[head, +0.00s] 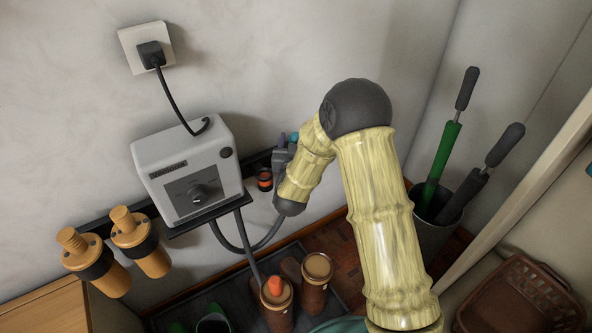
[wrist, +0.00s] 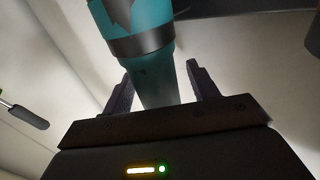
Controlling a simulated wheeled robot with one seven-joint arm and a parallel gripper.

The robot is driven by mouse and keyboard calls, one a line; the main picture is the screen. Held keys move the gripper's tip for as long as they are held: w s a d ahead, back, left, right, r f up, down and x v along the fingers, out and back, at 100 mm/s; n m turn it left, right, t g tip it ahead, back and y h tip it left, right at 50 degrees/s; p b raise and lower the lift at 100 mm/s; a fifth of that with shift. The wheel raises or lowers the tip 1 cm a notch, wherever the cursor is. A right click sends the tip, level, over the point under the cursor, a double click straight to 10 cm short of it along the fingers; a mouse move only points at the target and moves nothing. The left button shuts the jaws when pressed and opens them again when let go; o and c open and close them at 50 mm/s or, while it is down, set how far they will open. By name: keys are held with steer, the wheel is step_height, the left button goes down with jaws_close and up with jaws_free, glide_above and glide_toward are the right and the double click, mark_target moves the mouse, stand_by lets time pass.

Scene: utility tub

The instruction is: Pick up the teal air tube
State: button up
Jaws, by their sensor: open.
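The teal air tube (wrist: 150,85) is large in the wrist view, a teal cylinder with a dark band and a darker lower part. It stands between the two fingers of my gripper (wrist: 160,66), which are open on either side of it. A narrow gap shows at the right finger; contact at the left is unclear. In the head view my gripper (head: 284,153) is at the wall rail, right of the grey box. Only a small teal bit of the tube (head: 294,137) shows there; the rest is hidden by my gripper.
A grey box with a dial (head: 187,168) sits left of my gripper, its hose hanging below. An orange-and-black piece (head: 264,180) is on the rail close by. Two orange-tan cylinders (head: 140,240) hang at left. A bucket (head: 437,225) holding long-handled tools and a brown basket (head: 520,300) stand right.

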stand_by(0.4)
steer(key=c, duration=1.1)
step_height(320, 180, up, 28)
steer(key=p, duration=0.9)
